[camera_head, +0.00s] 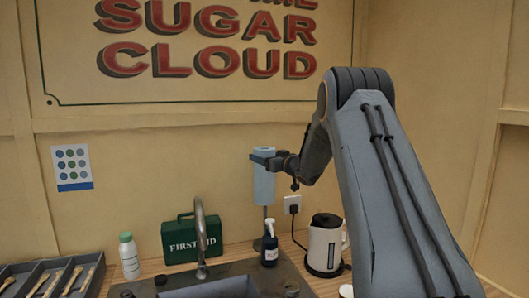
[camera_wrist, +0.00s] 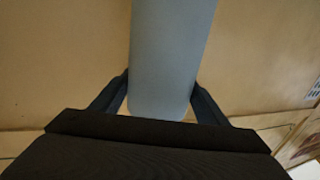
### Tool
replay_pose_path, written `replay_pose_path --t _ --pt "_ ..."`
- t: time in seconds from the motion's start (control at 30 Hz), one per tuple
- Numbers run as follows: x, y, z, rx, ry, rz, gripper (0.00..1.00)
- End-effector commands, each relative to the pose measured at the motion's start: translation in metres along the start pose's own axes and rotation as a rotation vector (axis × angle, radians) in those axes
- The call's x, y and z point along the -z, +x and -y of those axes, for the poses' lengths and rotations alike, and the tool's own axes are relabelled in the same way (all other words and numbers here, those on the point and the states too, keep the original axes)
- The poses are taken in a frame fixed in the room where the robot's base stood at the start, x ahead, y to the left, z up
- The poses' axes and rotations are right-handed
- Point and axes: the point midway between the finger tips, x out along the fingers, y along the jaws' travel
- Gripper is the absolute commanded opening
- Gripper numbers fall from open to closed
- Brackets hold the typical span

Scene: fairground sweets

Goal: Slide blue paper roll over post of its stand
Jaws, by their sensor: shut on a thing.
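The blue paper roll (camera_head: 264,184) is upright and raised above the counter in the head view. My gripper (camera_head: 266,158) is shut on it near its upper part. Below the roll a thin post (camera_head: 265,214) shows, running down behind the dark bottle. I cannot tell whether the post's top is inside the roll or behind it. The base of the stand is hidden. In the wrist view the roll (camera_wrist: 172,60) stands between the two dark fingers of my gripper (camera_wrist: 163,100).
A dark spray bottle (camera_head: 270,246) stands in front of the post. A white kettle (camera_head: 325,245) is to the right, a green first aid box (camera_head: 190,240) and tap (camera_head: 200,235) to the left. A sink (camera_head: 215,287), white bottle (camera_head: 129,256) and cutlery tray (camera_head: 50,275) are also on the counter.

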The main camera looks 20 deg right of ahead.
Motion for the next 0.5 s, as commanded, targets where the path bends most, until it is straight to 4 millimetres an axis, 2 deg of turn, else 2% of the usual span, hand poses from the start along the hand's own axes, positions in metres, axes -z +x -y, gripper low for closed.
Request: replay_pose_path --t 0.5 --pt "-0.049 0.001 0.000 0.001 0.001 0.000 0.25"
